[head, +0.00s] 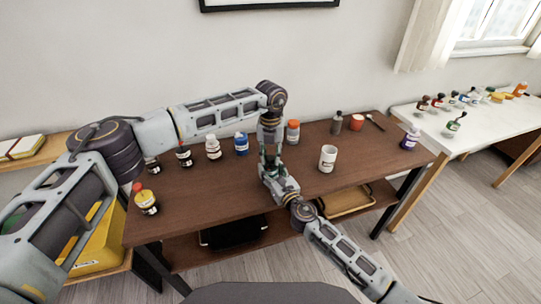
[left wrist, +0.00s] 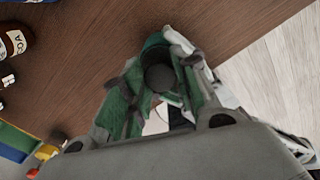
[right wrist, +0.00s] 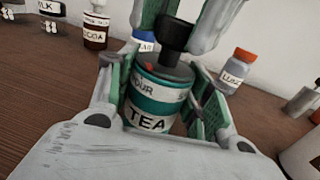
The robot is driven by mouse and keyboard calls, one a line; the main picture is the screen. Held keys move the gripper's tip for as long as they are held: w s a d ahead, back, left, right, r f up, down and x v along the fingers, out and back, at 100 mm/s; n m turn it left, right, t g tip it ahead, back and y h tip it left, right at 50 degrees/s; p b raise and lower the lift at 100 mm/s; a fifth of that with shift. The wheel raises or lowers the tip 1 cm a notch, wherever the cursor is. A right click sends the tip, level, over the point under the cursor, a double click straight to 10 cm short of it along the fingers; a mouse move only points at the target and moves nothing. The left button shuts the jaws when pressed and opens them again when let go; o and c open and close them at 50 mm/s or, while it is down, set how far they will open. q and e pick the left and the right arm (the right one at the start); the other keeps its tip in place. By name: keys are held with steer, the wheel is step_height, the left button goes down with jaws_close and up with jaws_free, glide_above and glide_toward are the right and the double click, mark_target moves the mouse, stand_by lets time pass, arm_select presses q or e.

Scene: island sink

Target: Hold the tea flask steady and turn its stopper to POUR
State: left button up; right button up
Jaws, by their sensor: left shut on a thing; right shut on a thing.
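The tea flask (right wrist: 160,107) is teal with a white TEA label and stands upright on the brown table in the right wrist view. A pale band above reads "OUR" in part, with a small red mark over it. Its dark stopper (right wrist: 173,36) has a black knob; its round top shows in the left wrist view (left wrist: 160,77). My right gripper (right wrist: 160,98) is shut around the flask body from the near side. My left gripper (left wrist: 155,85) reaches down from above and is shut on the stopper. In the head view both grippers mostly hide the flask.
The front right of the brown table (head: 385,163) is mostly clear.

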mark_target(271, 157)
arm_select(q)
steer(key=m, duration=1.1)
stand_by(0.3)
steer(key=shift+m, duration=0.4)
steer(key=o, duration=1)
steer(key=shift+o, duration=0.2)
steer(key=shift+r, duration=0.2)
step_height(271, 157, up, 12)
steer(key=shift+f, duration=0.15)
